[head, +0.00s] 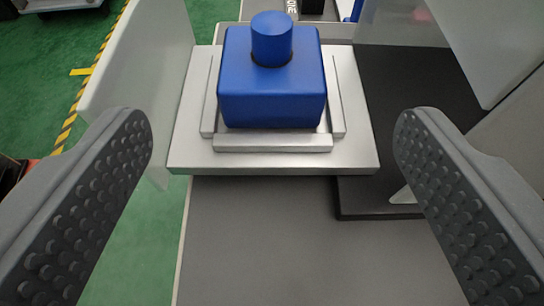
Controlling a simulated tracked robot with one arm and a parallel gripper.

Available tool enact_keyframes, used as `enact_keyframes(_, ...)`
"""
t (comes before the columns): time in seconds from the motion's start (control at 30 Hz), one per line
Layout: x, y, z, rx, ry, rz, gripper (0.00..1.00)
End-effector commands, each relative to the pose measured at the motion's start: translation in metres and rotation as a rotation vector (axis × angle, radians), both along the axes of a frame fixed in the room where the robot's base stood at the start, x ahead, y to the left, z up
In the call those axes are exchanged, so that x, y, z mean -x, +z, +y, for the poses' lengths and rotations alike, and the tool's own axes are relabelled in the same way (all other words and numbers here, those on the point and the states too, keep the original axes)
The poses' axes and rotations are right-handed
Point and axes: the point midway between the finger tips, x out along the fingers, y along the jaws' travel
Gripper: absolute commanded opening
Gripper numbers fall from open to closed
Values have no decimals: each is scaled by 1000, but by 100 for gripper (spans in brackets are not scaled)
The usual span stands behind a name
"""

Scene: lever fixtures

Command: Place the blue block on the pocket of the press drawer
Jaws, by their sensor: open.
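The blue block (272,90) has a round blue knob (271,38) on top. It sits upright on a silver metal plate (185,140), which looks like the press drawer. Raised rails (272,143) stand close around the block at the left, right and front, forming the pocket. The pocket floor is mostly hidden under the block. My gripper (272,140) is open, with one studded finger at each side of the picture. Both fingers are clear of the block, and nothing is between them at their tips.
A grey bench surface (265,240) lies in front of the plate. White panels stand at the left (140,55) and upper right (490,40). A dark base (400,110) is at the right. Green floor (130,240) with yellow-black tape (90,80) shows at the left.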

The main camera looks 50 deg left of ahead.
Motion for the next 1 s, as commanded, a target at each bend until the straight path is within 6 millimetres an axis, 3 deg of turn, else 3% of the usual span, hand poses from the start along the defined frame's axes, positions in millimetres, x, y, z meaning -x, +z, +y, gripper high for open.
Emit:
enact_keyframes(0.3, 17, 10, -22, 1, -2, 2, 76)
enact_keyframes(0.57, 17, 11, -23, 1, -2, 1, 76)
enact_keyframes(0.67, 8, 24, -27, 18, -30, -36, 76)
enact_keyframes(0.77, -15, 63, -41, 67, -124, -139, 76)
enact_keyframes(0.83, -34, 106, -58, 111, -228, -234, 76)
enact_keyframes(0.93, -50, 187, -89, 163, -417, -369, 76)
enact_keyframes(1.0, -48, 245, -112, 182, -554, -439, 76)
